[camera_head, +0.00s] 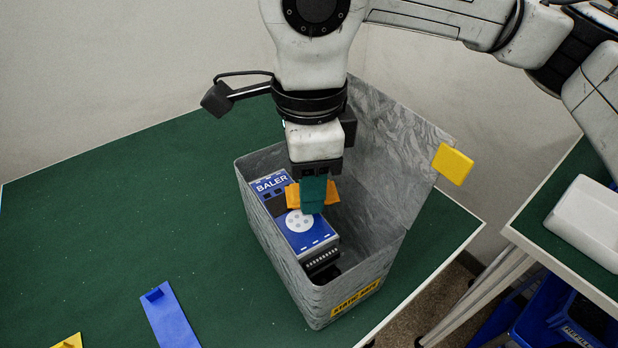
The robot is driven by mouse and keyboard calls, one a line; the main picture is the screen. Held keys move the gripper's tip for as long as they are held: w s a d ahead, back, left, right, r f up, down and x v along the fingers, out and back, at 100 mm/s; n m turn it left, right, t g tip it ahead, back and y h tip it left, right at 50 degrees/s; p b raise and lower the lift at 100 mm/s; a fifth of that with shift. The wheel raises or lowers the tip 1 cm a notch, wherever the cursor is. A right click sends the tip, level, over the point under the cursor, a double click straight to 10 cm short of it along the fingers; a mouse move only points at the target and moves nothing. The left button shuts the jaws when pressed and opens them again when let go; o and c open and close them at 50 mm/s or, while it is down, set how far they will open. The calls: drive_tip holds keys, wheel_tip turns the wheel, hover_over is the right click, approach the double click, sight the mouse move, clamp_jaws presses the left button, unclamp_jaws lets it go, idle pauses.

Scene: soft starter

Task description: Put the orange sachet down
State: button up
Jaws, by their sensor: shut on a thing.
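The orange sachet (332,193) is between the fingers of my gripper (313,200), which is shut on it. Orange shows on both sides of the teal fingers. The gripper points down into an open grey box (258,233) on the green table. A blue and grey device (312,236) marked "BALER" lies inside the box, with a round white dial on its face. The sachet is over the device; I cannot tell whether it touches it.
The box's grey lid (388,150) stands open at the back, with a yellow tab (453,164) on it. A blue strip (170,317) and a yellow piece (68,341) lie near the front. The table (110,220) is clear at left. A white object (588,225) rests on another table at right.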

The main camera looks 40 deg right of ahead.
drive_tip(key=shift+f, duration=0.3)
drive_tip(key=o, duration=1)
drive_tip(key=shift+r, duration=0.1)
drive_tip(key=shift+r, duration=0.1)
drive_tip(key=shift+r+p, duration=0.65)
drive_tip(key=shift+p, duration=0.1)
wheel_tip(320, 180, up, 12)
drive_tip(key=shift+f, duration=0.2)
